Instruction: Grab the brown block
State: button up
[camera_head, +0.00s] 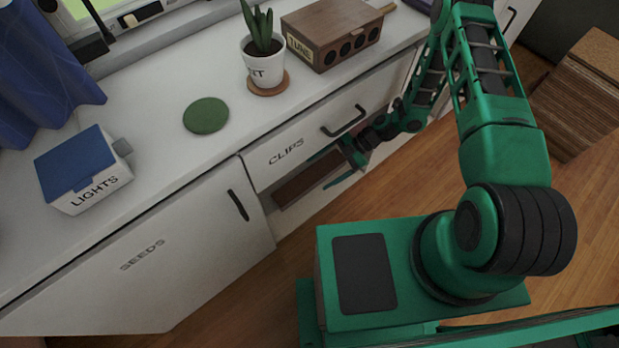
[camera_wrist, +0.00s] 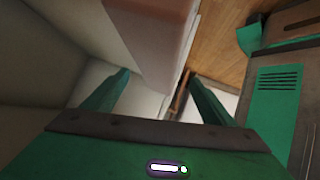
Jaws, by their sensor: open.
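My gripper (camera_head: 350,163) is low in front of the white cabinet, at the right end of an opening under the drawer marked CLIPS (camera_head: 287,150). A long brown surface (camera_head: 306,178) shows in that opening; I cannot tell whether it is the brown block or part of the cabinet. In the wrist view my gripper (camera_wrist: 159,75) has its two green fingers spread apart. A pale pinkish slab (camera_wrist: 158,35) shows beyond and between them; I cannot tell whether it touches them. No brown block is clearly seen between the fingers.
On the white counter (camera_head: 160,150) stand a brown box marked TUNE (camera_head: 310,48), a potted plant (camera_head: 264,65), a green disc (camera_head: 206,115) and a LIGHTS box (camera_head: 85,170). A SEEDS door (camera_head: 150,265) is at left. Stacked brown boards (camera_head: 580,100) stand at right.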

aim_at(315, 175)
jog(key=x, duration=0.3)
jog(key=shift+a+f, duration=0.15)
jog(key=shift+f, duration=0.1)
jog(key=shift+c, duration=0.5)
jog(key=c, duration=0.9)
jog(key=shift+r, duration=0.1)
